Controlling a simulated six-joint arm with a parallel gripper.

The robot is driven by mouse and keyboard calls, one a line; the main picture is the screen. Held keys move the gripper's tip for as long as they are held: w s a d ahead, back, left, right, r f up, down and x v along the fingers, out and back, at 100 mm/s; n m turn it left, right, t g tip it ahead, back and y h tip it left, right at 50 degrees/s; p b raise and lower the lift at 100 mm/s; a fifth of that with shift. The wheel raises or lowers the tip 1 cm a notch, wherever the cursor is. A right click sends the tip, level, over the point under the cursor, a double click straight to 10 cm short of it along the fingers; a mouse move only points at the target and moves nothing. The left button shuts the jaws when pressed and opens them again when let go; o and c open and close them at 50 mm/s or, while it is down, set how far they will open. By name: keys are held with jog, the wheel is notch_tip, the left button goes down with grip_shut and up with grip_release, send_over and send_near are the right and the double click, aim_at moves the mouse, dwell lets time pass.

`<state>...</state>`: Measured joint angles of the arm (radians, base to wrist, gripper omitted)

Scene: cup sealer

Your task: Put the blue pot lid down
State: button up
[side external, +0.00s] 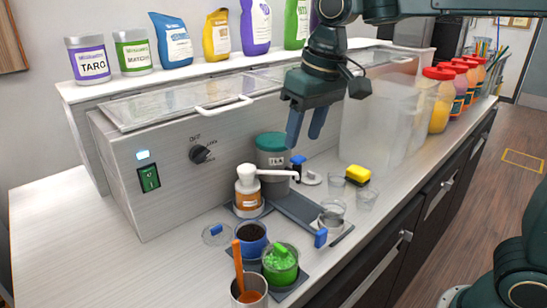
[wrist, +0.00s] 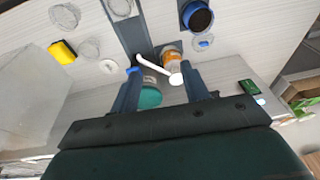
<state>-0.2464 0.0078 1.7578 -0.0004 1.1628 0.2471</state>
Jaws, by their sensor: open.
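The blue pot lid (side external: 216,234) is a clear disc with a blue knob. It lies flat on the counter to the left of the blue pot (side external: 251,234). The pot is uncovered with dark contents. In the wrist view the lid (wrist: 203,41) lies near the blue pot (wrist: 197,17) at the upper right. My gripper (side external: 305,132) is open and empty, in the air above the counter near the teal-lidded jar (side external: 272,150). It is well away from the lid. In the wrist view the open fingers (wrist: 160,80) have the jar and pump bottle between them in the picture.
A white pump bottle (side external: 248,188) stands in front of the jar. A green pot (side external: 280,264) and a cup with an orange handle (side external: 248,288) stand at the front. The left counter is clear.

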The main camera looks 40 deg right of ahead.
jog(key=s+d+f+t, duration=0.1)
jog(key=s+d, duration=0.3)
jog(key=s, duration=0.6)
jog(key=s+d+f+t, duration=0.2)
jog(key=s+d+f, duration=0.2)
jog(key=s, duration=0.5)
jog(key=shift+s+d+f+h, duration=0.25)
jog(key=shift+s+d+h, duration=0.1)
jog(key=shift+d, duration=0.35)
